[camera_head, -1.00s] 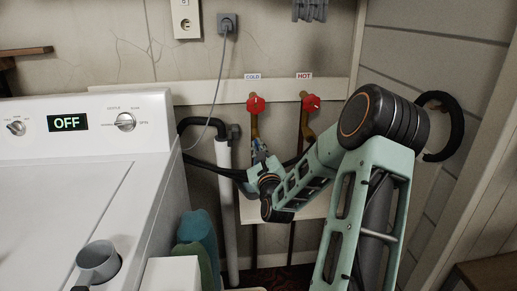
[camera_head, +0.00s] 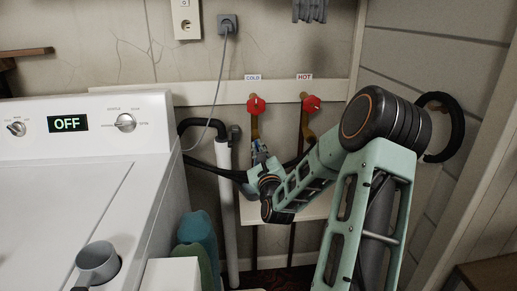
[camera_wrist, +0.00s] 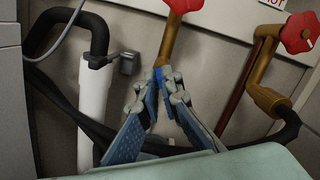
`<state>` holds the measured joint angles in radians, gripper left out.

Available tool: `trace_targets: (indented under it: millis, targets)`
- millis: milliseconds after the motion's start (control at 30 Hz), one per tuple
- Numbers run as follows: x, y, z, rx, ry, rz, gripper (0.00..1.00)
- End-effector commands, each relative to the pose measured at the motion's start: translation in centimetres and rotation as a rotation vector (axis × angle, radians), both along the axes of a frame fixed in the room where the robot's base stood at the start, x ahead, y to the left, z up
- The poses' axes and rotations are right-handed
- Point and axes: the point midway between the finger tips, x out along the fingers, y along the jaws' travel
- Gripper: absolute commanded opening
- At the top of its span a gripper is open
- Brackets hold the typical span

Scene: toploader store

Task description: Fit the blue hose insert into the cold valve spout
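The cold valve has a red knob (camera_head: 257,104) under the COLD label, with a brass spout (camera_wrist: 169,42) pointing down. My gripper (camera_wrist: 164,77) is right at the lower end of this spout, its two fingers converging to a narrow gap. A small bright blue piece, the hose insert (camera_wrist: 157,79), shows between the fingertips, mostly hidden by them. It is at the spout's mouth; I cannot tell whether it is inside or only touching. In the head view my gripper (camera_head: 260,147) is below the cold valve, with its tips small and partly hidden.
The hot valve (camera_head: 311,103) is to the right, and its bent brass spout (camera_wrist: 268,98) is near my gripper's right side. A white standpipe (camera_head: 226,190) with a black drain hose (camera_head: 190,123) is at the left. The white washer (camera_head: 60,190) fills the left.

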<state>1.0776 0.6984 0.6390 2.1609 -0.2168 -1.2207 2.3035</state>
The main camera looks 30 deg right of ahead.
Motion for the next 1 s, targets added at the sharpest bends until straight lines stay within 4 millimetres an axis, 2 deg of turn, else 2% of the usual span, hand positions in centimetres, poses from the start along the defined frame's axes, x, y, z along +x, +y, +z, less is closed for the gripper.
trace_targets:
  millis: [667, 1000]
  targets:
    - [0.01, -0.01, 0.01, 0.0, 0.0, 0.0, 0.0]
    - [0.66, -0.34, 0.04, 0.0, -0.001, 0.0, 0.0]
